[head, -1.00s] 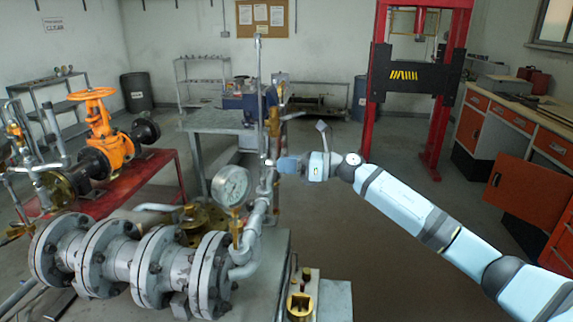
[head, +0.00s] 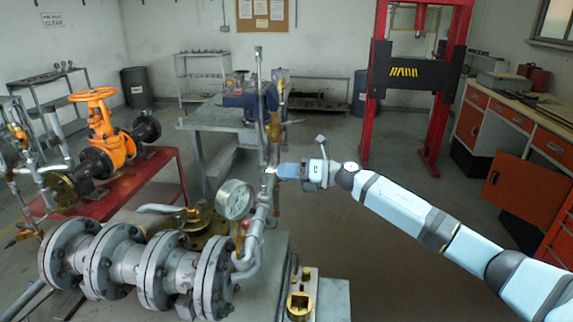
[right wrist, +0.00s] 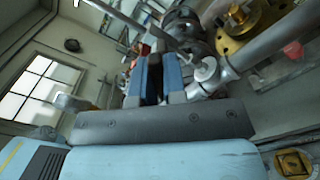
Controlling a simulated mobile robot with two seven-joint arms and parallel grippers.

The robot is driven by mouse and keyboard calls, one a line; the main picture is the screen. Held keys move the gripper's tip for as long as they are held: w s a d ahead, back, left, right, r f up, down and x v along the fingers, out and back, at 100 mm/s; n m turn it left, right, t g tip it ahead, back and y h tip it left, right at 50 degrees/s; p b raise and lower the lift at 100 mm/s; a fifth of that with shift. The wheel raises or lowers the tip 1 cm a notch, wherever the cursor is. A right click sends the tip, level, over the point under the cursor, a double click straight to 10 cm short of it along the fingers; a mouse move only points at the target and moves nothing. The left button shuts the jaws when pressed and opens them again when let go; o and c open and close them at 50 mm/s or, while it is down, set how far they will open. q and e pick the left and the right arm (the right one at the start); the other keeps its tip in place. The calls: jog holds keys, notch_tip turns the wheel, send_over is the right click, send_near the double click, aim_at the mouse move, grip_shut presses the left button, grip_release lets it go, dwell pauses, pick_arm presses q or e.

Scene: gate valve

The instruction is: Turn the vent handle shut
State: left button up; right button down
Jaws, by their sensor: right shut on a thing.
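My right gripper (head: 278,171) reaches in from the right to the upright grey pipe (head: 259,110) behind the pressure gauge (head: 235,199). In the right wrist view its blue-padded fingers (right wrist: 157,80) are close together at the pipework. It is shut on the vent handle, which is mostly hidden between the fingers. A grey rod crosses just past the fingertips, and a round silver fitting (right wrist: 205,70) sits to their right. How far the handle is turned cannot be told. My left gripper is not in view.
Grey flanged pipe (head: 127,262) fills the lower left, with a brass flange (head: 208,228) behind it. An orange gate valve (head: 108,140) stands on a red bench (head: 165,171). A small brass-topped block (head: 300,303) is at the front. The floor under my right arm is clear.

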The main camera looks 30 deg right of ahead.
jog(key=shift+r+m+p, duration=0.2)
jog(key=shift+m+p, duration=0.55)
jog(key=shift+m, duration=0.25)
jog(key=m+p, duration=0.4)
jog(key=m, duration=0.1)
jog(key=shift+m+p, duration=0.3)
jog(key=shift+p, duration=0.05)
jog(key=shift+m+p, duration=0.35)
jog(key=shift+m, duration=0.15)
jog(key=shift+f+m, duration=0.1)
jog(key=shift+m, duration=0.2)
jog(key=c, duration=1.2)
grip_release()
jog(key=shift+f, duration=0.1)
